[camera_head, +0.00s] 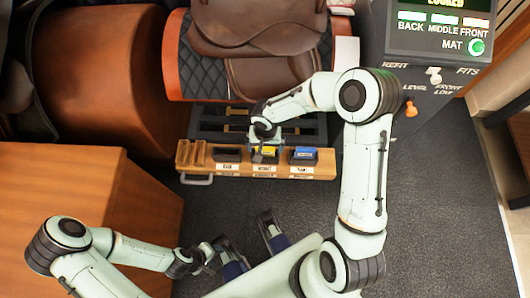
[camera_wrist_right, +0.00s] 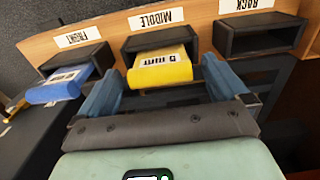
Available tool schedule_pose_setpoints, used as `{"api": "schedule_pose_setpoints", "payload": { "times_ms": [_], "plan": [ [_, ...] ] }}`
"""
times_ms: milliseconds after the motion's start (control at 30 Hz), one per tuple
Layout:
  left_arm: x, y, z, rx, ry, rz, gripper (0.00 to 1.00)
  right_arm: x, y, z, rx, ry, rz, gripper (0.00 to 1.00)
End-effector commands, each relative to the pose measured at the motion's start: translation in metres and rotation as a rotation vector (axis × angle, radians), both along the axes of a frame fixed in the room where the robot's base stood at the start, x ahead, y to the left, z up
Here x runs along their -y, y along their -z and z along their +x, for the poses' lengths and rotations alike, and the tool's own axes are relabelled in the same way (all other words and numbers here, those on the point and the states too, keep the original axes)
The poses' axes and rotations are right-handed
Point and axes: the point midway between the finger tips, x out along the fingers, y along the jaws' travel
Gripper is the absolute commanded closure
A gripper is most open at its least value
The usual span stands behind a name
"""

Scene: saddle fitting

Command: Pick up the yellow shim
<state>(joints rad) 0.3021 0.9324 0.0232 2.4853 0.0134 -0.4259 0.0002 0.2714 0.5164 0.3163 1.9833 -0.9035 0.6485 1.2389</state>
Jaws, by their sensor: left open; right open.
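The yellow shim (camera_head: 268,150) sits in the middle slot of a wooden rack (camera_head: 330,165). In the right wrist view the yellow shim (camera_wrist_right: 160,68) sticks out of the slot labelled MIDDLE. My right gripper (camera_wrist_right: 163,88) is open, with one finger on each side of the shim's protruding end and visible space between the fingers and the shim. In the head view my right gripper (camera_head: 264,141) is over the rack and partly hides the shim. My left gripper (camera_head: 252,244) is open and empty low in the view, away from the rack.
A blue shim (camera_wrist_right: 58,86) sticks out of the FRONT slot beside the yellow one. The BACK slot (camera_wrist_right: 262,38) looks empty. A saddle (camera_head: 262,30) stands behind the rack. A control panel (camera_head: 440,28) is at upper right. A wooden box (camera_head: 70,185) stands at left.

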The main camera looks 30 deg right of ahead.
Motion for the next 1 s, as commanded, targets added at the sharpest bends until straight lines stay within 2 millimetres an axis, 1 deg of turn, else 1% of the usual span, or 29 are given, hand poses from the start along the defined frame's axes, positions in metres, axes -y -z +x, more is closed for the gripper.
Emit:
{"api": "schedule_pose_setpoints", "payload": {
  "times_ms": [33,100,300,333,367,400,467,500,533,833,1000],
  "plan": [
    [0.0,0.001,0.0,0.001,0.0,0.0,0.57,0.0,0.005,0.0,-0.001,-0.001,0.0,0.0],
    [0.0,0.001,0.001,0.002,-0.001,0.001,0.57,0.0,0.008,0.0,0.0,0.0,0.0,0.0],
    [0.0,0.001,0.001,0.002,-0.001,0.0,0.57,0.0,0.008,0.0,0.001,0.0,-0.001,0.0],
    [0.0,0.001,0.001,0.002,-0.001,0.0,0.57,0.0,0.007,0.0,0.001,0.0,-0.001,0.06],
    [0.0,0.001,0.001,0.002,-0.001,0.001,0.57,0.0,0.007,0.0,0.001,0.0,-0.001,0.16],
    [0.0,0.001,0.0,0.002,-0.001,0.001,0.57,0.0,0.007,0.0,0.001,0.0,-0.001,0.29],
    [0.0,0.001,0.0,0.002,-0.001,0.001,0.57,0.0,0.007,0.0,0.001,0.0,-0.001,0.49],
    [0.0,0.001,0.0,0.002,-0.001,0.001,0.57,0.0,0.007,0.0,0.001,0.0,-0.001,0.62],
    [0.0,0.001,0.0,0.002,-0.001,0.001,0.57,0.0,0.007,0.0,0.001,0.0,-0.001,0.7],
    [0.0,0.001,0.0,0.001,0.0,0.0,0.57,0.0,0.005,0.0,0.002,-0.001,-0.001,0.7],
    [0.0,-0.002,-0.001,-0.002,0.001,0.0,0.57,0.0,-0.009,0.001,0.004,0.001,-0.001,0.7]
  ]
}}
